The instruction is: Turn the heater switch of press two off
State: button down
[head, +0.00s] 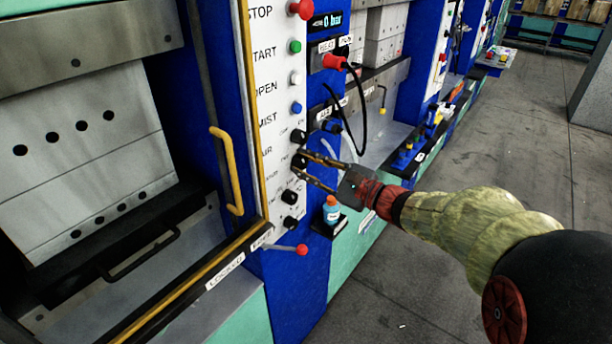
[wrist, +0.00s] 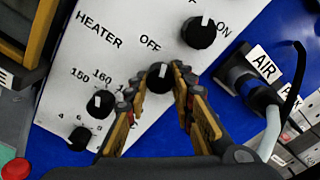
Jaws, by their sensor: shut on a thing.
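The heater switch (wrist: 158,79) is a black round knob with a white pointer mark, in line with the word HEATER on the white panel (wrist: 72,72). The word OFF is printed just above it in the wrist view. Its pointer points up and slightly right there. My gripper (wrist: 158,98) has one finger on each side of this knob and is shut on it. In the head view my gripper (head: 299,161) reaches the panel from the right, and its fingertips partly hide the knob. Any ON label of this knob is hidden. No press number is readable.
Another black knob (wrist: 199,32) with ON beside it sits close above. Two dials (wrist: 100,103) lie below left. A plugged AIR hose (wrist: 262,98) is close right of the fingers. A blue bottle (head: 332,209) and a red-tipped lever (head: 300,249) are below my gripper.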

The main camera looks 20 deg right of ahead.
jog(key=shift+n+b, duration=0.6)
jog(key=c, duration=1.5)
grip_release()
jog(key=v, duration=1.2)
